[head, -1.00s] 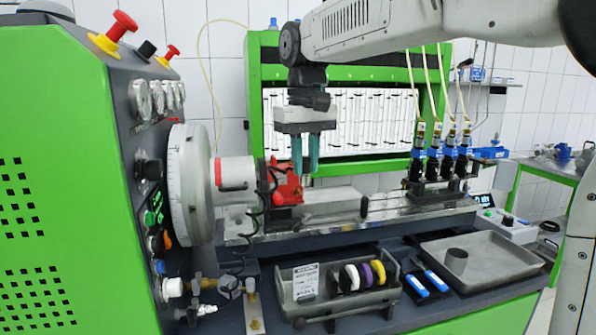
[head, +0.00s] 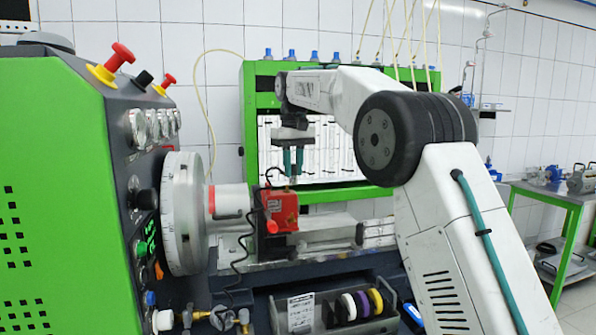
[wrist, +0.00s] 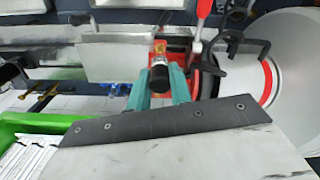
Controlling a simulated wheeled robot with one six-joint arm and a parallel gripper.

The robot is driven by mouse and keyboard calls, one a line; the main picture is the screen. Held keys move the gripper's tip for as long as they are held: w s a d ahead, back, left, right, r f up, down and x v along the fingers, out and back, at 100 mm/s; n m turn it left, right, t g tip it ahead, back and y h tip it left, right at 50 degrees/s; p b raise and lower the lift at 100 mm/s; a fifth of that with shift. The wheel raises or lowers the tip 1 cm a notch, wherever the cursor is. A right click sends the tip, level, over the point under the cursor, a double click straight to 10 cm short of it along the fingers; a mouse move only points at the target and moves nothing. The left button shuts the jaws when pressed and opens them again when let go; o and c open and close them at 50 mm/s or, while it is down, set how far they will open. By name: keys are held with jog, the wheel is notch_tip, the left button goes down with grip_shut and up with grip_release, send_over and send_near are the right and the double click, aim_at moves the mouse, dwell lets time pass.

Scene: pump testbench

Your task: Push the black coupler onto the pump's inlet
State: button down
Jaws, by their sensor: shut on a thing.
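The red pump (head: 282,210) sits at the left end of the bench rail, beside the white drum of the green machine. My gripper (head: 293,170) is above and slightly right of it, pointing down. In the wrist view its teal fingers (wrist: 159,88) are shut on the black coupler (wrist: 159,77), a short dark cylinder with a lighter end. Red pump parts (wrist: 176,48) show just beyond the coupler in that view. The pump's inlet cannot be made out, and I cannot tell whether the coupler touches the pump.
The green machine (head: 60,190) with its large white dial (head: 184,213) stands close on the left. A black cable hangs by the pump. A grey tray (head: 300,312) with coloured rings lies in front. A green flowmeter frame (head: 250,125) stands behind. My arm covers the bench's right side.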

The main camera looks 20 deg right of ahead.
jog(key=shift+w, duration=0.9)
notch_tip(320, 180, down, 8)
jog(key=shift+f, duration=0.1)
jog(key=shift+f, duration=1.2)
dwell(1.9)
jog(key=c, duration=0.8)
grip_release()
notch_tip(320, 180, up, 8)
jog(key=shift+f, duration=0.25)
dwell(0.5)
